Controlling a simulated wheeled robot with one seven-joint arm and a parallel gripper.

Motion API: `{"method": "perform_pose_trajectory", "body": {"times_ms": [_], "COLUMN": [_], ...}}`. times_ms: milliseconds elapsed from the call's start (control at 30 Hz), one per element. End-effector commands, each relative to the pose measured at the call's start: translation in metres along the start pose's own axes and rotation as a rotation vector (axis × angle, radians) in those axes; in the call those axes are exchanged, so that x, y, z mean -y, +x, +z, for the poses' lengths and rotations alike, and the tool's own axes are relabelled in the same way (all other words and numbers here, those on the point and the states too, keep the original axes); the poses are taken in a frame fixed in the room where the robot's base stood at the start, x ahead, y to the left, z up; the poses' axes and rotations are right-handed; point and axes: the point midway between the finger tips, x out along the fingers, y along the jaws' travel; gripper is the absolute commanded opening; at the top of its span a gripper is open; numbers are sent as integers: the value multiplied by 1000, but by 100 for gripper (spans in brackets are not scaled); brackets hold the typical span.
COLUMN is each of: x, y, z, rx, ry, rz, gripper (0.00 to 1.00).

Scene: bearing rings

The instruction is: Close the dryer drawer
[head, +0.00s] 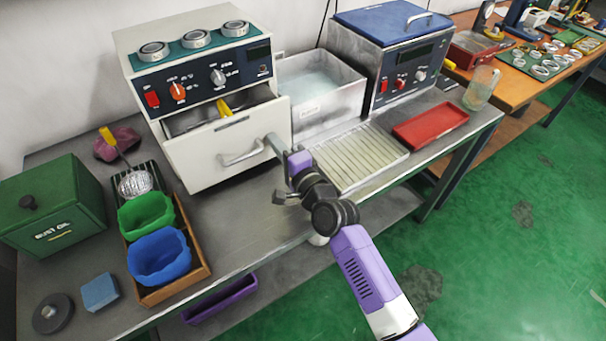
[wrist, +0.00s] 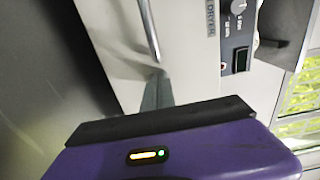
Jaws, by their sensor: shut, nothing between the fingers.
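The dryer (head: 140,100) is a cream box with a dark control panel, at the back left of the bench. Its drawer (head: 215,155) is pulled out, with a gap showing behind the drawer front and a yellow-handled item inside. The drawer's curved metal handle (head: 241,156) is on the front; it also shows in the wrist view (wrist: 149,30). My gripper (head: 272,140) is shut and empty, with its fingertips at the right part of the drawer front, right of the handle. In the wrist view the fingers (wrist: 157,90) point at the pale front; I cannot tell whether they touch.
Several bearing rings (head: 196,39) sit on the dryer's top. A metal bath (head: 320,95) and a blue-topped machine (head: 392,60) stand to the right. A ribbed tray (head: 358,157) and red tray (head: 430,125) lie on the bench. A wooden tray (head: 180,287) with bowls is left.

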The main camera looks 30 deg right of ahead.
Motion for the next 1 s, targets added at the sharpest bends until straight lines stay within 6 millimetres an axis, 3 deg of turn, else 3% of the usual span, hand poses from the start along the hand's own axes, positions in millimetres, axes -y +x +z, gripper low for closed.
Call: {"method": "perform_pose_trajectory", "body": {"times_ms": [200,400,1000], "x": [-1,-1,1], "y": [46,70,82], "z": [0,0,0], "rx": [0,-1,1], "ry": [0,0,0], "rz": [-1,-1,-1], "gripper": [0,0,0]}}
